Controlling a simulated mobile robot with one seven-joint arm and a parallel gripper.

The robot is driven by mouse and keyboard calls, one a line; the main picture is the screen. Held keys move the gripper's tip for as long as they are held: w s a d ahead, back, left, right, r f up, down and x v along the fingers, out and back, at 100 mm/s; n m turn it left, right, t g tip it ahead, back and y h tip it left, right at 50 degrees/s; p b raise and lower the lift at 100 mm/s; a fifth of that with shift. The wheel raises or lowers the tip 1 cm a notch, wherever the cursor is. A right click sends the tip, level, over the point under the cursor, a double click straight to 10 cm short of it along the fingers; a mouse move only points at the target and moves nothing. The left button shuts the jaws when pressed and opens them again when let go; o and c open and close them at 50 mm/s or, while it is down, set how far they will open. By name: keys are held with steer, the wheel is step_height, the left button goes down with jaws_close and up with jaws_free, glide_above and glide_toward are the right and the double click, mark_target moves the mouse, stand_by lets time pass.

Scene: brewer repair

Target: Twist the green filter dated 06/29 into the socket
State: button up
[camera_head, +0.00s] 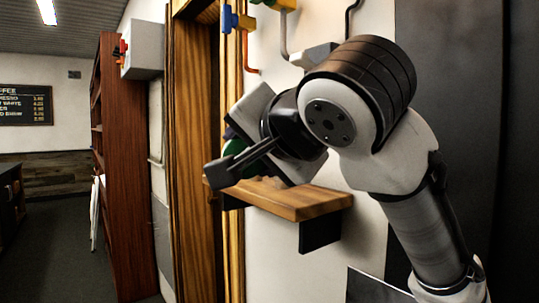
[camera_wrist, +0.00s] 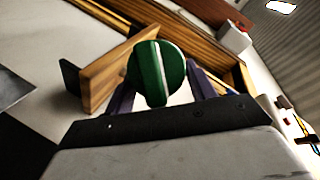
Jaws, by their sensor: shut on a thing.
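My gripper (camera_head: 228,160) is in front of the wall, close above the left end of a small wooden shelf (camera_head: 305,200). It is shut on a green filter (camera_wrist: 157,73), round with a pale ridge across its face. In the wrist view the filter sits between the two dark fingers. In the head view only a sliver of the green filter (camera_head: 233,147) shows behind the gripper. No date is readable on it. I cannot make out the socket in either view.
Pipes with a blue and yellow fitting (camera_head: 237,20) and a yellow fitting (camera_head: 284,5) hang on the wall above my arm. A wooden door frame (camera_head: 190,150) stands left of the shelf. A tall brown bookcase (camera_head: 125,180) and a grey wall box (camera_head: 145,50) are farther left.

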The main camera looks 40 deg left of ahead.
steer(key=shift+s+r+p, duration=0.1)
steer(key=shift+r+p, duration=1.75)
steer(key=shift+r, duration=0.7)
steer(key=shift+f, duration=0.1)
